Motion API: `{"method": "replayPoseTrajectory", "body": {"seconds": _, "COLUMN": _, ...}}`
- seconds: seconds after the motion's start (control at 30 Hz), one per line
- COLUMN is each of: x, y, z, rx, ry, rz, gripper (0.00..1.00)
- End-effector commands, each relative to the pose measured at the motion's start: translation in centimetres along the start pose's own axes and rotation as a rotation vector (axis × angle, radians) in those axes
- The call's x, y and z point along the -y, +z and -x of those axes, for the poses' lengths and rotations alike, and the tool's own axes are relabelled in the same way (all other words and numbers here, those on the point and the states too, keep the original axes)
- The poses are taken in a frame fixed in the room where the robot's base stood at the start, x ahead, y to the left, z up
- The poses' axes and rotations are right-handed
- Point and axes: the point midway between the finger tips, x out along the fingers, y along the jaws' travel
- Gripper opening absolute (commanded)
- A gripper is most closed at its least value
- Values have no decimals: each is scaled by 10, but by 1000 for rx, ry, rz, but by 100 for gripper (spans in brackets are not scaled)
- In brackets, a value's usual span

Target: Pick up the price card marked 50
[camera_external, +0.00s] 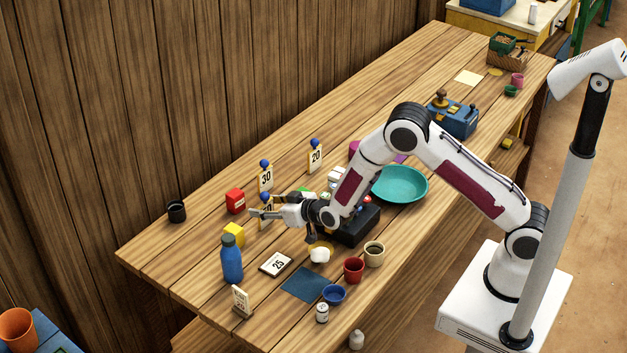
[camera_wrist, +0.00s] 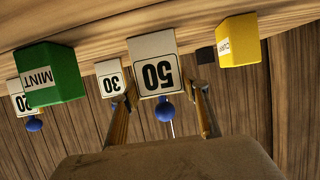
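The price card marked 50 (camera_wrist: 158,75) is white with a black border and a blue knob (camera_wrist: 164,112). It appears upside down in the middle of the wrist view. My gripper (camera_wrist: 167,92) is open, with one finger on each side of the card's knob end; a gap shows at the right finger. Whether a finger touches the card cannot be told.
The 30 card (camera_external: 266,178) and 20 card (camera_external: 315,157) stand behind. A red box (camera_external: 235,201), yellow box (camera_external: 234,234) and blue bottle (camera_external: 231,259) are close by. The 25 card (camera_external: 276,264) lies in front. A green MINT box (camera_wrist: 50,75) shows in the wrist view.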

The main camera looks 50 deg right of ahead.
Motion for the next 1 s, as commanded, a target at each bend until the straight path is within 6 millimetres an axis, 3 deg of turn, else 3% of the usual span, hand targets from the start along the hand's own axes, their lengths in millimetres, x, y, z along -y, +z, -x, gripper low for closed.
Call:
{"method": "replayPoseTrajectory", "body": {"seconds": 0.57, "x": 0, "y": -7, "z": 3, "rx": 0, "ry": 0, "rz": -1, "gripper": 28}}
{"method": "replayPoseTrajectory", "body": {"seconds": 1.0, "x": 0, "y": -51, "z": 21, "rx": -3, "ry": 0, "rz": -2, "gripper": 28}}
